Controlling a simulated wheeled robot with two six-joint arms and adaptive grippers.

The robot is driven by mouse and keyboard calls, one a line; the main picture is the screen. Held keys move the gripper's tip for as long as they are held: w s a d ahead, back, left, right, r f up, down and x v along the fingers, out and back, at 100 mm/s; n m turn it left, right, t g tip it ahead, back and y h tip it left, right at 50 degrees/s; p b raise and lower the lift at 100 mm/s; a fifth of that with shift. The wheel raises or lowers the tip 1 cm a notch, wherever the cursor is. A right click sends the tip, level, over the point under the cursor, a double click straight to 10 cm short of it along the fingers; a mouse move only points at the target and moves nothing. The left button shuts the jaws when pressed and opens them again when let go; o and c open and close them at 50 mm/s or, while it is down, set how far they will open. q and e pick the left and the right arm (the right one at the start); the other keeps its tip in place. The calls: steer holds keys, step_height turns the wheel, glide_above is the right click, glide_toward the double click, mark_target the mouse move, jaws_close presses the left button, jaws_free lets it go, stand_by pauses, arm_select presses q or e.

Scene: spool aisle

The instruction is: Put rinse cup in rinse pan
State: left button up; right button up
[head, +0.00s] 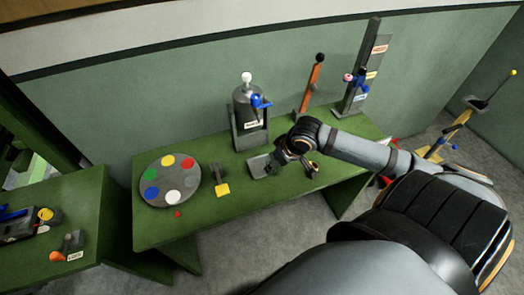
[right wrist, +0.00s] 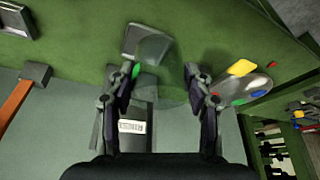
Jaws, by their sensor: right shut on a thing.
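My right gripper (head: 284,163) is over the green table, in front of the grey dispenser. In the right wrist view its two fingers (right wrist: 163,82) are spread around a clear, greenish rinse cup (right wrist: 160,58) and shut on its sides. In the head view the cup cannot be made out clearly. A shallow grey pan (head: 262,165), which looks like the rinse pan, lies on the table just left of my gripper. It also shows in the right wrist view (right wrist: 145,40), partly behind the clear cup; I cannot tell whether they touch. My left gripper is not in view.
The dispenser (head: 248,118) with a blue tap stands behind the pan. A round paint palette (head: 171,181) and a yellow-tipped tool (head: 222,188) lie to the left. An orange lever (head: 313,82) and a grey post (head: 361,70) stand at the back right.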

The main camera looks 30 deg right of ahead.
steer(key=w+f, duration=0.2)
steer(key=w, duration=0.1)
steer(key=w+d+f, duration=0.1)
steer(key=w+f, duration=0.4)
steer(key=w, duration=0.2)
steer(key=shift+d+f, duration=0.25)
steer(key=shift+f, duration=0.05)
step_height(320, 180, down, 4)
steer(key=shift+w+r+p, duration=0.1)
steer(key=shift+r+p, duration=0.15)
steer(key=shift+p, duration=0.5)
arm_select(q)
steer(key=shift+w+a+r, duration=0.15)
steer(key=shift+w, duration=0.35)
arm_select(e)
steer(key=shift+f, duration=0.1)
steer(key=shift+f, duration=0.1)
steer(key=o, duration=1.1)
